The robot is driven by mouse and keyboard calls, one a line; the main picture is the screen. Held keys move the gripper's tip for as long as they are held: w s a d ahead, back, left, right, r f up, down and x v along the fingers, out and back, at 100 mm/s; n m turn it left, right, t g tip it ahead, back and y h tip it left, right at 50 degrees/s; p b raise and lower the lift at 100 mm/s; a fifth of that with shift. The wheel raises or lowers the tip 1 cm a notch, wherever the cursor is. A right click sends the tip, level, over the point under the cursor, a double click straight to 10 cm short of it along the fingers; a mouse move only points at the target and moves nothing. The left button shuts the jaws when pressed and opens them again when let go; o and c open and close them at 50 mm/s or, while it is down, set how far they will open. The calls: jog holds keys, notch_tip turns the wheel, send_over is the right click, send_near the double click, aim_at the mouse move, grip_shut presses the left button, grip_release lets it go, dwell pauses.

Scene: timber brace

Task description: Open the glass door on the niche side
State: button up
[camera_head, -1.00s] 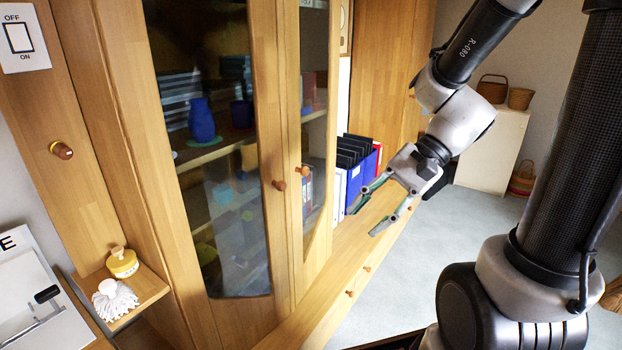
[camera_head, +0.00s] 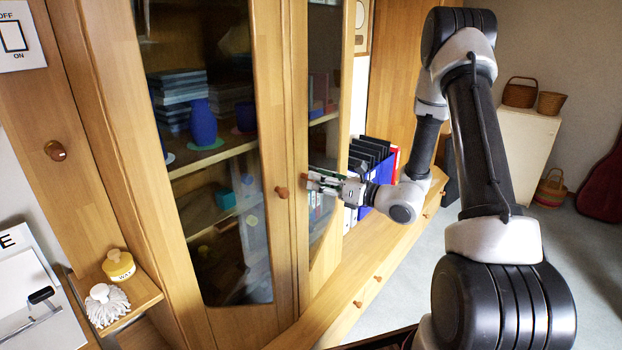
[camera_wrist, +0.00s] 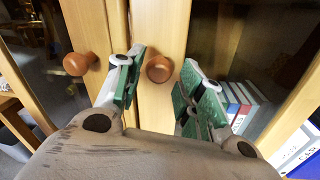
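The right glass door (camera_head: 320,70), on the side of the open niche with the binders, is shut in its wooden frame. Its round brown knob (camera_wrist: 160,68) shows in the wrist view between the two green-padded fingers of my gripper (camera_wrist: 160,85). The fingers are apart, with a gap on each side of the knob. In the head view my gripper (camera_head: 312,180) reaches the door from the right and partly covers the knob's place. The left glass door (camera_head: 205,260) is also shut; its knob (camera_head: 281,192) is to the left, outside my fingers in the wrist view (camera_wrist: 78,63).
Blue and black binders (camera_head: 372,160) stand in the niche right beside my gripper. A wooden ledge with drawers (camera_head: 365,275) runs below. Blue vases (camera_head: 203,122) and books are behind the left glass. A small shelf (camera_head: 140,297) at left holds a yellow tin and a brush.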

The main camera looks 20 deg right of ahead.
jog(key=shift+x, duration=1.65)
grip_shut()
jog(key=shift+s+d, duration=0.1)
